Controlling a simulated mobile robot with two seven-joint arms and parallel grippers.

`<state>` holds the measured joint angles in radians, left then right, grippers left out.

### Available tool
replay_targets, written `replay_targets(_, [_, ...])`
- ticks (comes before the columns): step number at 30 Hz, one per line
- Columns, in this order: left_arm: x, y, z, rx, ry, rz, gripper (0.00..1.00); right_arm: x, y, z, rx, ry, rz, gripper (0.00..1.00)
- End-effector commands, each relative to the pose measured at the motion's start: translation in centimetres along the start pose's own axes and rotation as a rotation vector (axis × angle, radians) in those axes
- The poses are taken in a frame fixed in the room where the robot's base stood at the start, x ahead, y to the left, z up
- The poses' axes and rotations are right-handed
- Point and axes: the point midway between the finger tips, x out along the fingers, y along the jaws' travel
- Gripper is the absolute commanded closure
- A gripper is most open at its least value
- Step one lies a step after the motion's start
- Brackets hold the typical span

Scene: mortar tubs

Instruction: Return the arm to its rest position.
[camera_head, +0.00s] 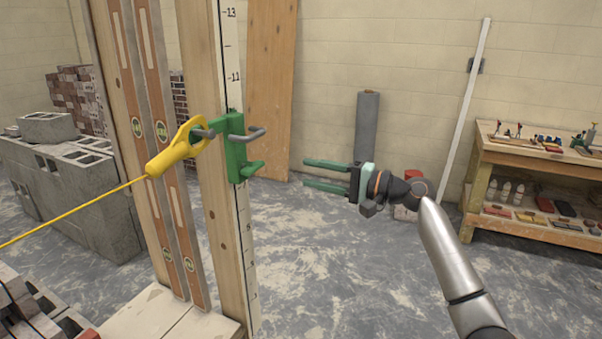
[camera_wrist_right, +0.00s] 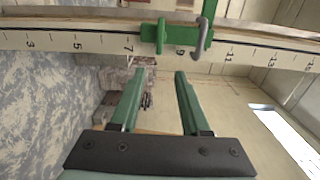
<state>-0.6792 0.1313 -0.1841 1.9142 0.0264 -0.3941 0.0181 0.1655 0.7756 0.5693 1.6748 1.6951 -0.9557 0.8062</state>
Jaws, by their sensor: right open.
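My right gripper (camera_head: 306,173) is in the middle of the head view, its arm coming in from the lower right. Its two green fingers point left toward the wooden post and are apart with nothing between them. A clear gap lies between the fingertips and the green bracket (camera_head: 236,150) on the post. In the right wrist view the open fingers (camera_wrist_right: 160,73) stop short of the green bracket (camera_wrist_right: 178,36) and the numbered scale (camera_wrist_right: 95,41). My left gripper is not in view.
A yellow line holder (camera_head: 172,155) hangs on the bracket's hook, with a yellow line running left. Grey blocks (camera_head: 70,200) stand at the left. A wooden shelf (camera_head: 530,160) stands at the right. A grey roll (camera_head: 367,125) leans on the wall. Open floor lies between.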

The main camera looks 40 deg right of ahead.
Motion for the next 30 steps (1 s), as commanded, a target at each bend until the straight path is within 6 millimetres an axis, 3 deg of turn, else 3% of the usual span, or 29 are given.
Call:
replay_targets(8, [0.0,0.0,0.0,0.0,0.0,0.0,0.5,0.1,0.2,0.0,-0.001,0.001,0.003,0.54])
replay_targets(11, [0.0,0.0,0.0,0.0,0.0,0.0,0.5,0.5,2.2,0.2,-0.016,0.012,0.038,0.54])
replay_targets(14, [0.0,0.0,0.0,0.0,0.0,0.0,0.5,1.4,6.9,0.8,-0.068,0.036,0.125,0.54])
replay_targets(20, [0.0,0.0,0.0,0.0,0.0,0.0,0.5,1.8,21.4,4.6,-0.293,0.056,0.392,0.54])
replay_targets(24, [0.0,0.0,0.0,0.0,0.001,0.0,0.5,0.1,30.9,9.5,-0.505,0.004,0.563,0.54])
replay_targets(26, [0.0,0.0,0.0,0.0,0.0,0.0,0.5,-1.0,34.5,12.2,-0.607,-0.036,0.624,0.54])
replay_targets(30, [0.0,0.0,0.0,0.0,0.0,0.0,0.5,-4.2,41.4,19.8,-0.867,-0.164,0.722,0.54])
